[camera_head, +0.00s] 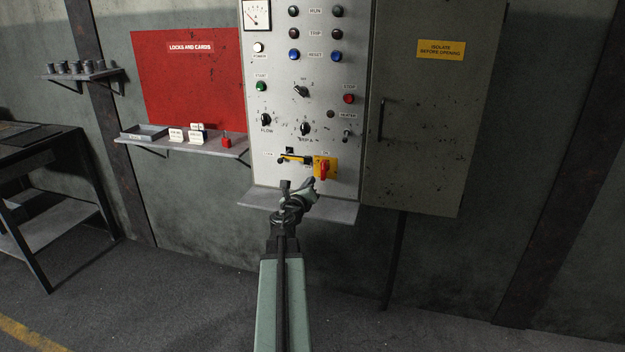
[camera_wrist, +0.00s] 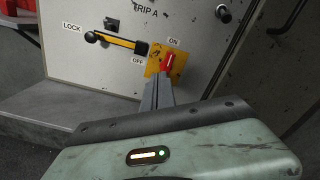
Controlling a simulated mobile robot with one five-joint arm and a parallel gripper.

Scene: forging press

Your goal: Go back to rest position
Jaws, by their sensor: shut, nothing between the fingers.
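My gripper (camera_head: 311,183) is shut and empty, in front of the lower part of the control panel (camera_head: 270,120). In the wrist view its fingers (camera_wrist: 167,78) point at the red rotary switch (camera_wrist: 169,63) on a yellow plate, and overlap its lower part in the picture. I cannot tell whether they touch it. The red switch also shows in the head view (camera_head: 323,170), with its handle upright towards the ON label. A yellow lever with a black knob (camera_wrist: 91,37) lies to the left of the switch, between the LOCK and OFF labels.
A ledge (camera_head: 340,211) juts out below the panel, close to my arm. A cabinet door (camera_head: 425,120) with a handle is to the right. A dark table (camera_head: 35,165) stands far left. The floor in front is clear.

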